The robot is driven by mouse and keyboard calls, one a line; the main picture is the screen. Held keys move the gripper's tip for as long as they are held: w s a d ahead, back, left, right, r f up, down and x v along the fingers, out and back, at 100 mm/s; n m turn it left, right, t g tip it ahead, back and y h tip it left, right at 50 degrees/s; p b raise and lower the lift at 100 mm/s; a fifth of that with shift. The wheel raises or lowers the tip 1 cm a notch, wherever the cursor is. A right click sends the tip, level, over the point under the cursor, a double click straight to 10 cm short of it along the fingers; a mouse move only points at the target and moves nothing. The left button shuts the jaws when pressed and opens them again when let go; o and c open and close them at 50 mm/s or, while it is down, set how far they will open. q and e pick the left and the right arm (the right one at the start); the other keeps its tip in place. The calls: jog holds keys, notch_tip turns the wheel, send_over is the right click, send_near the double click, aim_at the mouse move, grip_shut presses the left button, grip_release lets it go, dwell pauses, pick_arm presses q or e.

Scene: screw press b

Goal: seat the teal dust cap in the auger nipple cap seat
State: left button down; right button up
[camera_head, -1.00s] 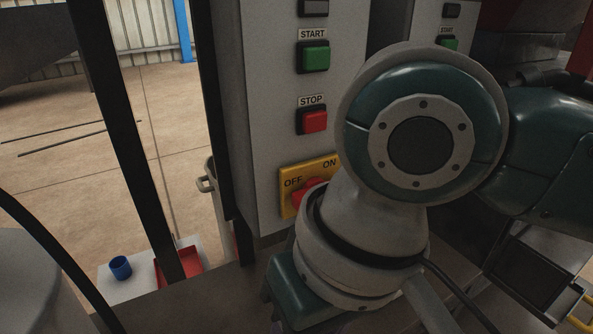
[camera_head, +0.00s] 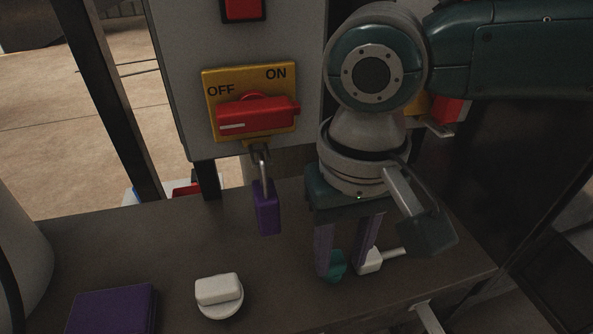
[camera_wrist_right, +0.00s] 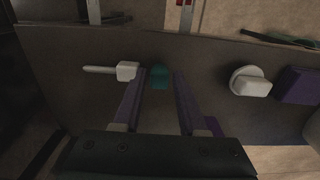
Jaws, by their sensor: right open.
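The teal dust cap (camera_head: 338,265) lies on the dark bench top, low down beside my right fingertips. My right gripper (camera_head: 344,270) is open and points down at it. In the right wrist view the teal cap (camera_wrist_right: 159,77) shows in the gap between the two fingertips (camera_wrist_right: 158,84), with neither finger visibly closed on it. A white block with a thin stem (camera_head: 370,260) sits close beside the right-hand finger in the head view. I cannot make out the auger nipple cap seat in these frames. My left gripper is not in view.
A white round piece with a block top (camera_head: 218,296) and a purple block (camera_head: 112,310) lie on the bench top (camera_head: 150,250), to the left. A purple padlock (camera_head: 266,208) hangs below the red OFF/ON switch (camera_head: 254,115). Bench between them is clear.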

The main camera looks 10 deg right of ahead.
aim_at(335, 283)
notch_tip(335, 283, down, 4)
jog(key=shift+r+b, duration=0.1)
jog(key=shift+b, duration=0.35)
grip_shut()
